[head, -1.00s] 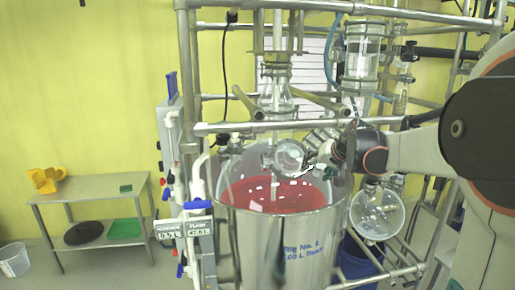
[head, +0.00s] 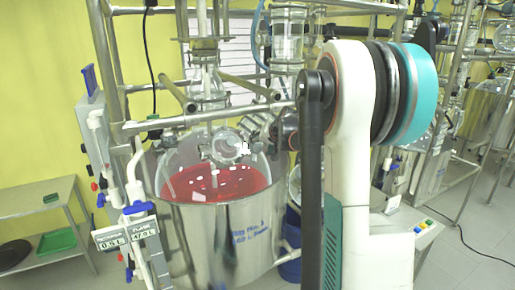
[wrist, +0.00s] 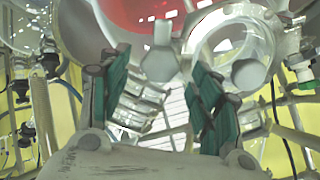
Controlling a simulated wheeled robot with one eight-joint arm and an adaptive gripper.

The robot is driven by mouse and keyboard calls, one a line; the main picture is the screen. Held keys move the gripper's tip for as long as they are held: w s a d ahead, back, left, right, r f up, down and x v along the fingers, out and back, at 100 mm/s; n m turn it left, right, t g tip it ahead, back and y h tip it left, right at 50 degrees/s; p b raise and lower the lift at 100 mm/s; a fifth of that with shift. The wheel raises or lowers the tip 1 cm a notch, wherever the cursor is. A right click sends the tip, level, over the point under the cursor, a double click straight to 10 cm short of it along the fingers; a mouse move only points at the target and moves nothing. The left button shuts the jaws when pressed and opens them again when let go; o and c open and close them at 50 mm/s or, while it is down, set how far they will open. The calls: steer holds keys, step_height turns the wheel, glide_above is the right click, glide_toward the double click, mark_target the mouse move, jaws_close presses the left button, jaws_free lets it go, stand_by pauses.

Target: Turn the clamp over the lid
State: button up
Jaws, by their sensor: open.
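The glass lid (head: 185,155) covers a steel vessel holding red liquid, with a round glass port (head: 227,146) on it. A ribbed metal piece, probably the clamp (head: 258,124), sits above the lid to the right of the port. In the wrist view the ribbed piece (wrist: 138,105) shows between and beyond my fingers. My gripper (wrist: 155,88) is open, with teal pads on both fingers, and nothing is visibly held. I cannot tell whether a finger touches the piece. In the head view my arm hides most of the gripper.
Two rods (head: 250,87) stick out above the lid, and a horizontal frame bar (head: 205,118) crosses in front. The glass column (head: 205,75) rises behind. The steel vessel (head: 215,240) stands below. A side table (head: 40,200) is at far left.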

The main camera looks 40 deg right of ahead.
mark_target(258, 148)
steer(key=shift+x, duration=1.95)
steer(key=c, duration=1.1)
